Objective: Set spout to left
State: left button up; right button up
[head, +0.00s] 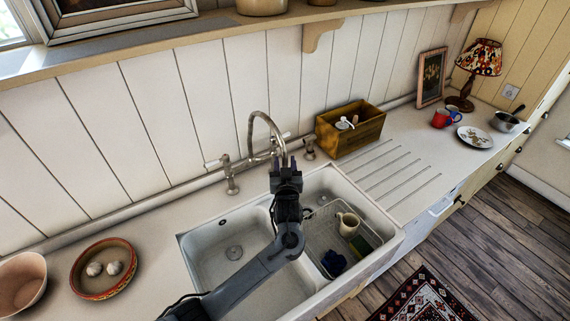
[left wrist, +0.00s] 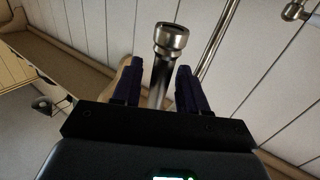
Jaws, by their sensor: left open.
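The metal tap spout (head: 264,114) is a tall gooseneck at the back of the white double sink (head: 186,253). It arches up and over, and its outlet end comes down beside my left gripper (head: 286,163). In the left wrist view the spout's round outlet (left wrist: 171,38) points toward the camera side, and its tube runs down between the two dark fingers of the left gripper (left wrist: 158,85). The fingers are open, one on each side of the tube, with gaps visible. The gripper hides part of the tap's base. My right gripper is not in view.
Tap handles stand left (head: 230,180) and right (head: 308,149) of the spout. A wooden box (head: 352,136) is on the counter to the right. A wire rack with a jug (head: 347,223) sits in the right basin. A bowl (head: 104,268) is at left.

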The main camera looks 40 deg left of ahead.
pick_arm(q)
grip_shut()
